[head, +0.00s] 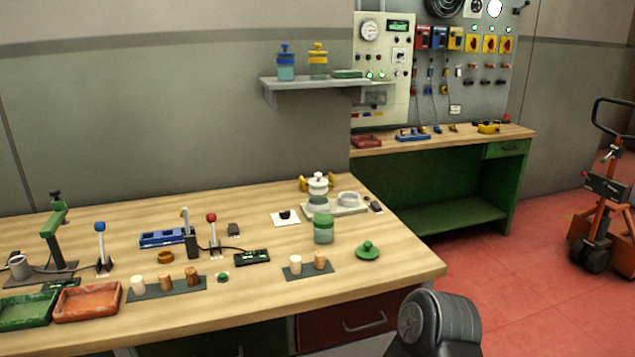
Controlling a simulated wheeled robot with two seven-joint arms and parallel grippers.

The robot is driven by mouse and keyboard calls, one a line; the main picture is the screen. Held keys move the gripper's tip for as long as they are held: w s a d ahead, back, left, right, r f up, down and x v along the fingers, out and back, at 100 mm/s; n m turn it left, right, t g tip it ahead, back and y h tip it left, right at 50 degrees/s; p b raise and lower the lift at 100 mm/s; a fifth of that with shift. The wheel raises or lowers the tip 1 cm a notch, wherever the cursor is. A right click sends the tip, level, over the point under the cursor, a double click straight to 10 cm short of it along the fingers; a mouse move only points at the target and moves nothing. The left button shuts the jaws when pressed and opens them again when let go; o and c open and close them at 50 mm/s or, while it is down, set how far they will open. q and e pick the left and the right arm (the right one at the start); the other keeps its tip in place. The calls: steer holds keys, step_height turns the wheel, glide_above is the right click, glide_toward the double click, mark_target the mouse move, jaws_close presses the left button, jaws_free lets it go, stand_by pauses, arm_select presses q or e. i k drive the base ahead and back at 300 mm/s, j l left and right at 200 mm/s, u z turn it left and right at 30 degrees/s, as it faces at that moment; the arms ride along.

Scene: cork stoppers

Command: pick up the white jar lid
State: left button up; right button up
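The white jar lid (318,184) has a round knob on top and sits on a clear glass jar (317,204) towards the back right of the wooden workbench. The jar stands at the left end of a pale board (347,210). A second jar with greenish contents (323,232) stands just in front and hides part of the board. A green knobbed lid (368,251) lies on the bench to the front right. Neither of my grippers shows; only a dark part of my own arm is at the bottom right.
A white ring-shaped dish (348,198) is right of the lidded jar, and a yellow object (331,182) is behind it. Cork stoppers stand on dark mats (307,271). Levers (212,230) and trays (88,303) are left. A wall shelf (330,84) hangs above the bench's back.

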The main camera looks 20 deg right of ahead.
mark_target(318, 181)
steer(key=i+l+u, duration=0.2)
steer(key=l, duration=1.05)
steer(key=i+l+u, duration=0.15)
steer(key=i+l, duration=0.2)
steer(key=l, duration=0.95)
steer(key=i+l+u, duration=0.2)
steer(key=l, duration=1.1)
steer(key=l+u, duration=0.2)
steer(key=l, duration=1.1)
steer(key=i+l, duration=0.15)
steer(key=l, duration=0.2)
steer(key=i+l, duration=0.15)
steer(key=l, duration=0.2)
steer(key=i+l+u, duration=0.1)
steer(key=l, duration=0.25)
steer(key=i+l, duration=0.15)
steer(key=l, duration=0.2)
steer(key=i+l, duration=0.15)
steer(key=l, duration=0.2)
steer(key=u, duration=0.05)
